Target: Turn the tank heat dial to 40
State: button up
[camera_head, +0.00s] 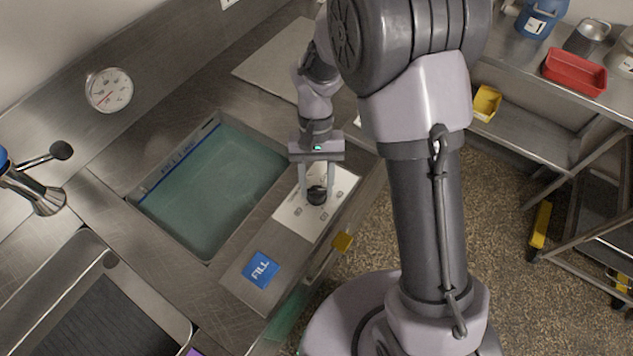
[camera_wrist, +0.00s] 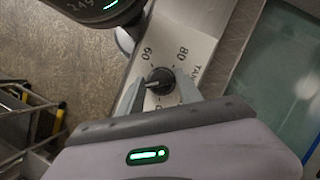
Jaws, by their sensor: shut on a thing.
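The tank heat dial is a small round black knob (camera_head: 317,196) on a pale printed panel (camera_head: 291,216) beside the water tank. In the wrist view the dial (camera_wrist: 160,80) shows with a light pointer mark on its left side. My gripper (camera_head: 317,190) reaches down over the panel and is shut on the dial, with one finger on each side. It also shows in the wrist view (camera_wrist: 161,91).
The tank (camera_head: 210,185) holds greenish water, left of the panel. A round gauge (camera_head: 108,90) is on the back wall. A tap (camera_head: 40,190) stands at left.

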dwell(0.4)
jog(key=o, duration=1.4)
jog(key=p+v, duration=0.6)
jog(key=v, duration=1.1)
jog(key=shift+r, duration=0.25)
